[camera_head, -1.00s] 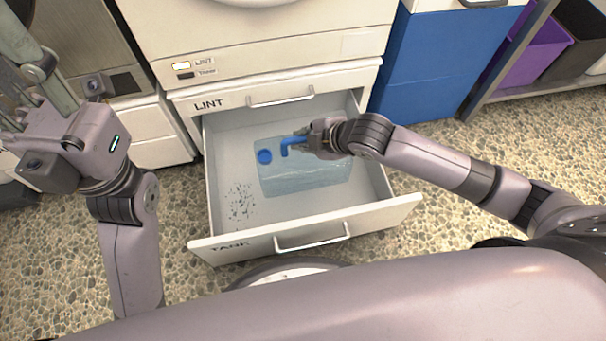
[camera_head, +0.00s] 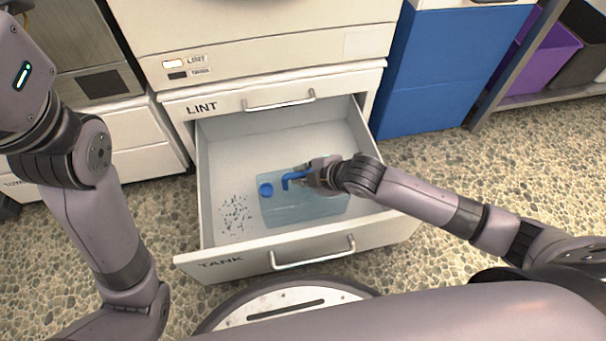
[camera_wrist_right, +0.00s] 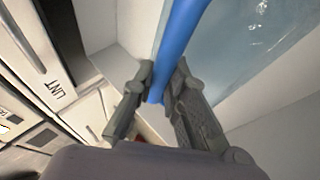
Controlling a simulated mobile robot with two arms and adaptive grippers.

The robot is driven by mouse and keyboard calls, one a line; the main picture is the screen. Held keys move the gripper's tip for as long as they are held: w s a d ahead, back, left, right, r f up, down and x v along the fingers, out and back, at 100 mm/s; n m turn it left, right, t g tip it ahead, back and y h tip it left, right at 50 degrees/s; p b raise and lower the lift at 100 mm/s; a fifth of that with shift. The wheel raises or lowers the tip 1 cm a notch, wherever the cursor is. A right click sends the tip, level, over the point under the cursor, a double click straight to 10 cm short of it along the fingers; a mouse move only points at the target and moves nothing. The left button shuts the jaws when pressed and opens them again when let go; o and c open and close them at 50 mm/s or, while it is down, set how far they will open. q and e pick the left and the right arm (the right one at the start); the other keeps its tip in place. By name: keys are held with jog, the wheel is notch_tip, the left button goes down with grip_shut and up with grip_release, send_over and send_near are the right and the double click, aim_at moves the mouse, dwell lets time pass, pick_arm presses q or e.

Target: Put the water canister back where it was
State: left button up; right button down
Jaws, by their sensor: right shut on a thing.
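The water canister (camera_head: 290,210) is a clear light-blue tank with a blue cap (camera_head: 266,190) and a blue handle (camera_head: 290,178). It is in the open TANK drawer (camera_head: 222,160), near the drawer's front; I cannot tell if it touches the drawer floor. My right gripper (camera_head: 312,176) is shut on the blue handle, and the right wrist view shows the blue bar (camera_wrist_right: 172,58) between the fingers (camera_wrist_right: 160,95). My left arm shows at the left, but its gripper's fingers are out of the picture.
The LINT drawer (camera_head: 230,98) above is shut. Dark specks (camera_head: 235,215) lie on the left of the TANK drawer's floor. A blue cabinet (camera_head: 430,75) stands at the right, with a purple bin (camera_head: 545,60) on a shelf. The drawer's back part is clear.

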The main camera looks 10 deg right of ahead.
jog(key=c, duration=2)
grip_release()
jog(key=shift+f, duration=0.1)
jog(key=o, duration=0.4)
